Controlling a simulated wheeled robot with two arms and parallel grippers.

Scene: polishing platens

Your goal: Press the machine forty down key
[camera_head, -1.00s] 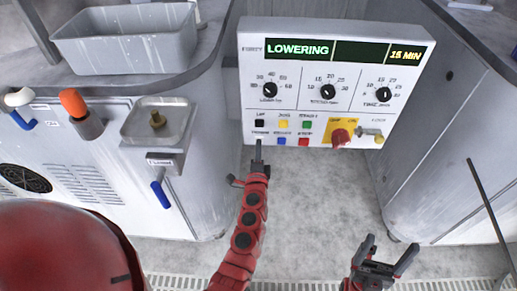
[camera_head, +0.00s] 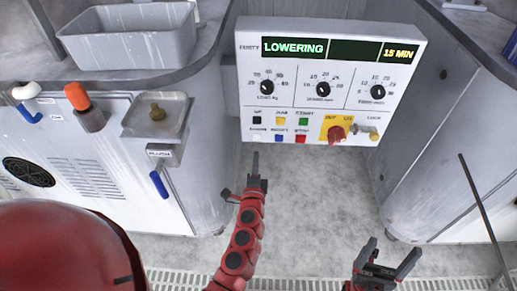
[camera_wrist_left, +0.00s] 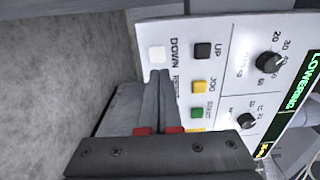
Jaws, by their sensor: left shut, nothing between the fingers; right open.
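The control panel (camera_head: 310,108) is labelled FORTY, and its display (camera_head: 293,46) reads LOWERING and 15 MIN. The white down key (camera_head: 257,138) is at the panel's lower left, below the black up key (camera_head: 257,115). In the left wrist view the white key (camera_wrist_left: 157,54) is marked DOWN and is fully visible. My left gripper (camera_head: 255,155) is shut and empty, its tips just below the down key and apart from it in the head view. In the left wrist view the shut fingers (camera_wrist_left: 160,75) point at the panel beside that key. My right gripper (camera_head: 383,254) is open and empty, low at the right.
Yellow, green, blue and red keys sit right of the down key. A red switch (camera_head: 336,134) on a yellow plate is farther right. Three dials are above. A counter with a grey basin (camera_head: 130,38) stands left, and a grey cabinet (camera_head: 445,130) right.

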